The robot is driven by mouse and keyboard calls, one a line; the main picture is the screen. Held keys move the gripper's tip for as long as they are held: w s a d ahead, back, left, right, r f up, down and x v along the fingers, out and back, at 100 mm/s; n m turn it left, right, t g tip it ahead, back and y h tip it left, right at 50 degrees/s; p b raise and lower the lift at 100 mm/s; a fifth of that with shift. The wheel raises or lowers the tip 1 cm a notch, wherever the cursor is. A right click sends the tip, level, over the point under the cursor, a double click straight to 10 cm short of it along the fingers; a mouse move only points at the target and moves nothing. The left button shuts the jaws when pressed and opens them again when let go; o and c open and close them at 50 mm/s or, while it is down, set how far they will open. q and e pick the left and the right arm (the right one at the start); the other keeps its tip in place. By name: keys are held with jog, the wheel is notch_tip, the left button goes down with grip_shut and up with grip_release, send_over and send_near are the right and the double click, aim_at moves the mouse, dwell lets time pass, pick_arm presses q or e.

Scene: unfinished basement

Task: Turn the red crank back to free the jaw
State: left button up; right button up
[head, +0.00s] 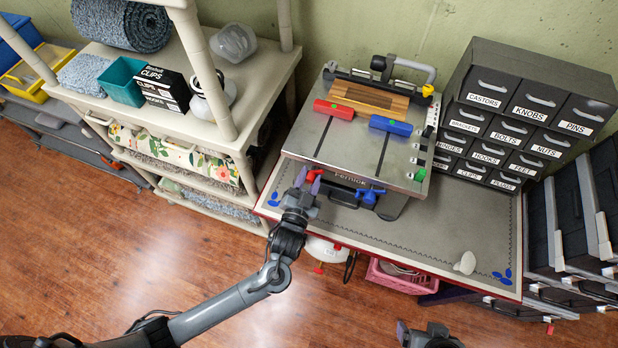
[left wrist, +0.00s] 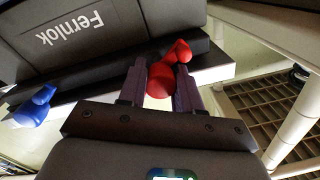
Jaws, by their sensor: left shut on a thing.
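The Fernlok bench fixture (head: 345,150) stands on the workbench, with a grey slotted top. A red jaw block (head: 333,109) and a blue jaw block (head: 390,125) sit in front of a striped wooden board (head: 370,96). I cannot tell whether the red jaw touches the board. The red crank (head: 313,175) is at the fixture's front left, the blue crank (head: 370,194) to its right. My left gripper (head: 308,184) is shut on the red crank, whose knob (left wrist: 160,80) sits between the fingers in the left wrist view. My right gripper (head: 428,336) is only partly visible at the bottom edge.
A labelled drawer cabinet (head: 530,108) stands right of the fixture. A cream shelf unit (head: 250,80) with bins and rolls stands close on the left.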

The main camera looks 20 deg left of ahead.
pick_arm(q)
jog(key=n, duration=0.9)
jog(key=shift+n, duration=0.4)
jog(key=n+h, duration=0.1)
jog(key=n, duration=0.3)
jog(key=shift+b, duration=0.3)
jog(key=shift+n, duration=2)
jog(key=o, duration=1)
jog(key=shift+o, duration=0.2)
